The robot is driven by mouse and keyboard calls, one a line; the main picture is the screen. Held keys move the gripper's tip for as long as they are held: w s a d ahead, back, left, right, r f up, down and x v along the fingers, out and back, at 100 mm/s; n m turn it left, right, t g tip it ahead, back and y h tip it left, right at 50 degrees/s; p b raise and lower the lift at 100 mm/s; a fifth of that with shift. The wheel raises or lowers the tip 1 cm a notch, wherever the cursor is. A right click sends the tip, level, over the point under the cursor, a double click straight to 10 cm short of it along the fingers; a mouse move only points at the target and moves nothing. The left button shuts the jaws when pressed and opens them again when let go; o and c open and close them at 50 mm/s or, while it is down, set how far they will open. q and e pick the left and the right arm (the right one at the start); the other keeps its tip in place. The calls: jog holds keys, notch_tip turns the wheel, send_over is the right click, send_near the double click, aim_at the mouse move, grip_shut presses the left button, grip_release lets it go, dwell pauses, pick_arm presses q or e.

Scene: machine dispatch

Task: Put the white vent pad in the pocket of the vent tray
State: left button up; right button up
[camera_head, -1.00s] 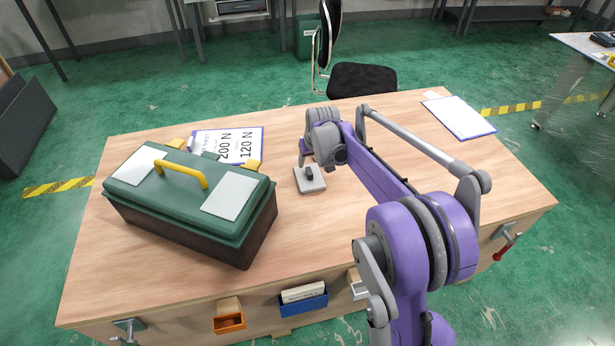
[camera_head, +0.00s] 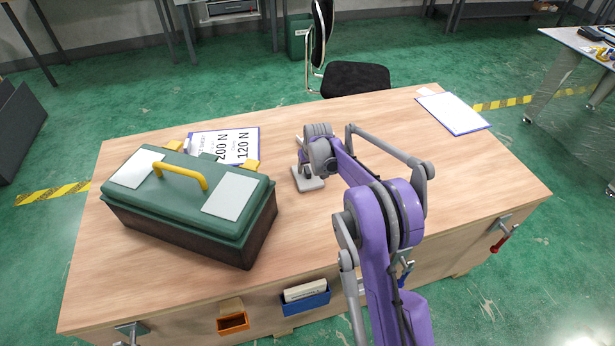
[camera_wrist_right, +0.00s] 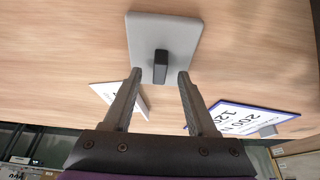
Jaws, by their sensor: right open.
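A light grey-white plate (camera_head: 309,184) with an upright black knob lies flat on the wooden table. I cannot tell for sure whether this plate is the vent pad. My right gripper (camera_wrist_right: 159,75) is open, its fingertips on either side of the knob and apart from it. In the head view the right gripper (camera_head: 304,172) is partly hidden by its wrist. No pocketed vent tray can be made out. My left gripper is not in view.
A green toolbox (camera_head: 190,205) fills the table's left side. A clipboard reading 200 N and 120 N (camera_head: 232,143) lies behind it. A small pale card (camera_wrist_right: 112,92) is beyond the plate. Another clipboard (camera_head: 453,113) lies back right.

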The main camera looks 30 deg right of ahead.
jog(key=shift+x, duration=0.85)
jog(key=shift+c, duration=0.3)
grip_shut()
